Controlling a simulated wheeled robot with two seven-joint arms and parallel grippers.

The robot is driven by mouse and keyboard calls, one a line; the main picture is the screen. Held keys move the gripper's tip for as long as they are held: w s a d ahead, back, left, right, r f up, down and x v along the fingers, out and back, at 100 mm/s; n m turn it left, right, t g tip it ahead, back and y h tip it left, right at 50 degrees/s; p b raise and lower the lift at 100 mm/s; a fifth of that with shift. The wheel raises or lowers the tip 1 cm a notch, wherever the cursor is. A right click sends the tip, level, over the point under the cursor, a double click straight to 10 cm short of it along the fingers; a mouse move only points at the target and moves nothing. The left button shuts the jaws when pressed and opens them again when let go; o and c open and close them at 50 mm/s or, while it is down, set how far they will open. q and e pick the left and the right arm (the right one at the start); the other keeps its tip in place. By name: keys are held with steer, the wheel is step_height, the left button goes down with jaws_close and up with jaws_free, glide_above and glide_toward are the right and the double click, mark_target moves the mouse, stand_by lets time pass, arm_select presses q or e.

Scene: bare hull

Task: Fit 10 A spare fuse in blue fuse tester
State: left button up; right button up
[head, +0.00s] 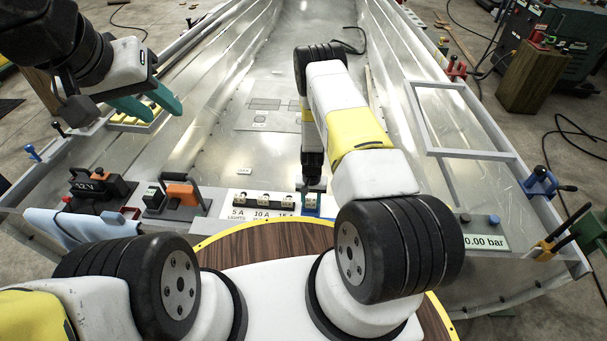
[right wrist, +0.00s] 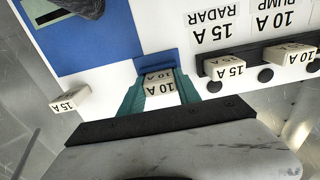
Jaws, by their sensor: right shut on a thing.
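In the right wrist view, my right gripper (right wrist: 158,94) is shut on a pale fuse marked 10 A (right wrist: 160,87). The fuse is at a small blue block (right wrist: 151,66), which looks like the fuse tester; I cannot tell whether the fuse is seated in it. In the head view, my right gripper (head: 312,187) points down at the right end of the white fuse panel (head: 229,209), and its arm hides part of that area. My left gripper (head: 149,103) is open and empty, raised at the upper left over the hull's side.
Fuse holders marked 15 A (right wrist: 226,66) and 10 A (right wrist: 291,55) stand beside the blue block. A loose 15 A fuse (right wrist: 70,101) lies on the other side. The hull floor beyond is mostly clear.

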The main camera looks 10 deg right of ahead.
steer(key=shift+f, duration=0.35)
